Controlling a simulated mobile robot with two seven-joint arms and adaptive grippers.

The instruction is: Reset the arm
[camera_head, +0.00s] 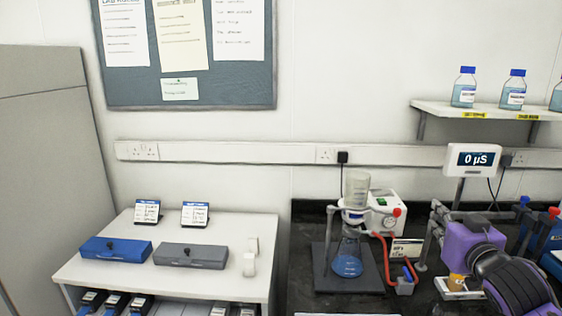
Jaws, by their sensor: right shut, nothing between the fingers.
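My left gripper is not in view.
A flask with blue liquid (347,265) under a glass funnel stands on the black bench, with red tubing beside it. A white table (225,227) at left holds a blue case (115,248) and a grey case (190,256). A shelf (440,106) holds blue-capped bottles.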

